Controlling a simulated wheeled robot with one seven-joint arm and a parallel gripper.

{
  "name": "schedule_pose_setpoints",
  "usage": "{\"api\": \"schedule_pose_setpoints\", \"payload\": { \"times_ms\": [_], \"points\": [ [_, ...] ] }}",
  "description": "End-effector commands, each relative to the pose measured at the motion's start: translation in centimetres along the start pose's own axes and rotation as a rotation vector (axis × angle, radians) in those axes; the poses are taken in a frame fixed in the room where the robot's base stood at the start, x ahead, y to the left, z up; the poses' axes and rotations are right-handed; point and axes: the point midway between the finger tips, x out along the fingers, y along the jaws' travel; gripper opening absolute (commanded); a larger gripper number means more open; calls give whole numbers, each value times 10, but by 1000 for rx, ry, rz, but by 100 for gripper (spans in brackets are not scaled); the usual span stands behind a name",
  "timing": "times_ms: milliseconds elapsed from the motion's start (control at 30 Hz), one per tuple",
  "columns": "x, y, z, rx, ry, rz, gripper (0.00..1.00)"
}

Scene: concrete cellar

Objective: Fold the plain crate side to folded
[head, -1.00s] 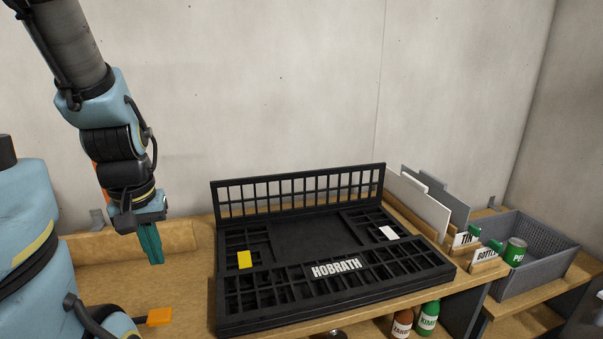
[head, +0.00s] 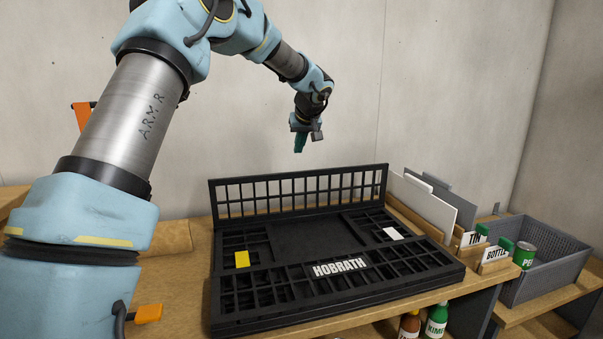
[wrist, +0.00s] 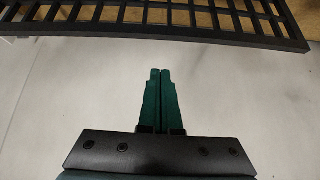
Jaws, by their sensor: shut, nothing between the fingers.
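The black crate (head: 228,325) lies on the wooden bench. Its plain side (head: 300,209), a slotted panel with no label, stands upright along the back. The side lettered HOBRATH lies flat at the front, and the side panels with yellow and white tags also lie flat. My gripper (head: 299,150) has teal fingers, pressed together and empty. It hangs above the plain side, apart from it, before the concrete wall. In the wrist view my fingers (wrist: 160,72) point toward a black slotted panel of the crate (wrist: 150,33) across the top, with a clear gap.
Grey and white dividers (head: 428,204) stand right of the crate. TIN (head: 477,237) and BOTTLE (head: 495,254) signs and a grey basket (head: 560,272) holding a green can (head: 524,255) are farther right. Bottles (head: 436,320) stand below. The wall is close behind.

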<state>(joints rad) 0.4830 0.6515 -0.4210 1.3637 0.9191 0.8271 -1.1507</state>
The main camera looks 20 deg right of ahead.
Motion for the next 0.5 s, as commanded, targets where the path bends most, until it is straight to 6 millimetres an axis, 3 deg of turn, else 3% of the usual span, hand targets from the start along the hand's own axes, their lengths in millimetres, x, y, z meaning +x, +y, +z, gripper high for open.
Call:
{"api": "schedule_pose_setpoints", "payload": {
  "times_ms": [100, 267, 500],
  "points": [
    [2, 15, -8, -27, 27, 8, 0],
    [14, 16, -11, -33, 29, 7, 0],
    [58, 15, -12, -33, 26, 8, 0]
  ]
}}
